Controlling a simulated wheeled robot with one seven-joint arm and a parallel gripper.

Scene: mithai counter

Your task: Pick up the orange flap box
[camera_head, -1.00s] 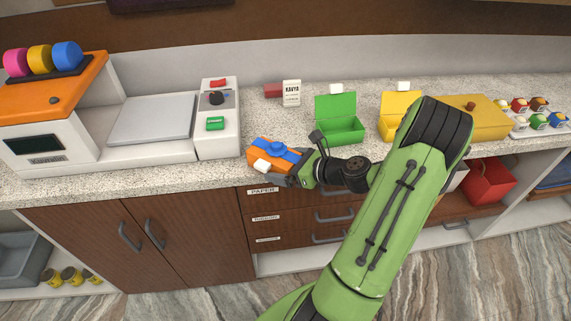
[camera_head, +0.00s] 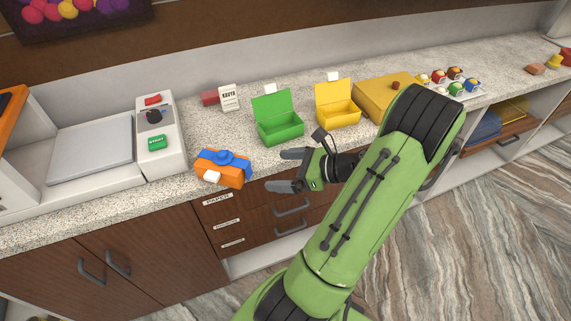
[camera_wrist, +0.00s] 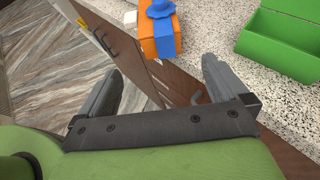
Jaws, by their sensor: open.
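The orange flap box (camera_head: 209,170) sits closed near the counter's front edge, with a blue ribbon and bow over it and a white tab at its front. In the wrist view the orange box (camera_wrist: 147,46) is at the top, beyond my fingertips. My gripper (camera_head: 276,170) is open and empty, to the right of the box and apart from it. Its two fingers point left toward the box. In the wrist view my gripper's fingers (camera_wrist: 163,76) are spread wide with nothing between them.
An open green box (camera_head: 283,131) stands behind my gripper, and an open yellow box (camera_head: 340,115) is right of it. A machine with a green button (camera_head: 157,142) stands left of the orange box. Drawers (camera_head: 232,222) lie below the counter edge.

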